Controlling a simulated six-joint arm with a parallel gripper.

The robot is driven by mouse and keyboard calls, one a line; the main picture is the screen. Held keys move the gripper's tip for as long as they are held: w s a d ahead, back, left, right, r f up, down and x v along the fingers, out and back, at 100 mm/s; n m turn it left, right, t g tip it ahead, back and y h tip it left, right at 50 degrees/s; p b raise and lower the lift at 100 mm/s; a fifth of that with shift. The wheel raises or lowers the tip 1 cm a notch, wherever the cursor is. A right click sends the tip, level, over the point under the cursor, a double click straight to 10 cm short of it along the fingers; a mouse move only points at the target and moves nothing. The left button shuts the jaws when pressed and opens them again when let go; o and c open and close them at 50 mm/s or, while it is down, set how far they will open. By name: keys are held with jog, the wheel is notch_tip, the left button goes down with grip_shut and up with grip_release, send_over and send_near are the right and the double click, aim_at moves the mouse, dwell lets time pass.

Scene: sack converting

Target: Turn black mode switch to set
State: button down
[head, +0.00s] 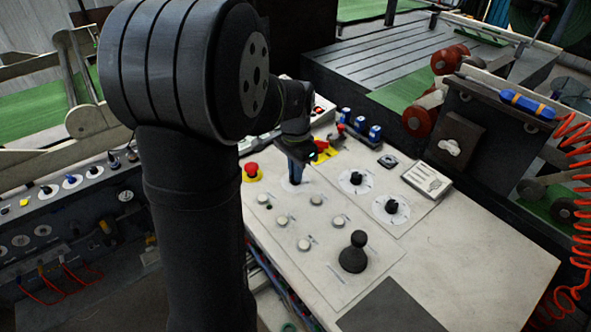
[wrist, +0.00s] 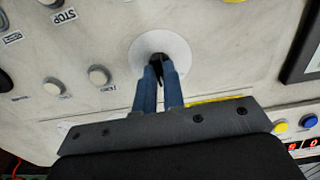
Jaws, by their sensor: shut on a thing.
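The black mode switch (wrist: 157,62) sits on a white round dial plate (wrist: 178,46) in the wrist view. My gripper (wrist: 157,72) is shut on the switch, with one blue finger on each side of it. The fingers hide most of the knob, and I cannot read any marks on the plate. In the head view my gripper (head: 296,178) points down onto the white plate (head: 290,187) on the pale panel, and the switch itself is hidden there.
A red emergency button (head: 252,169) stands just left of my gripper. Two black knobs on dials (head: 356,178) (head: 391,207), a black joystick (head: 353,252) and several white buttons (head: 304,245) share the panel (head: 470,255). Its right part is clear.

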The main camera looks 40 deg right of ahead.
jog(key=n, duration=0.4)
jog(key=shift+n, duration=2.2)
jog(key=c, duration=1.5)
grip_release()
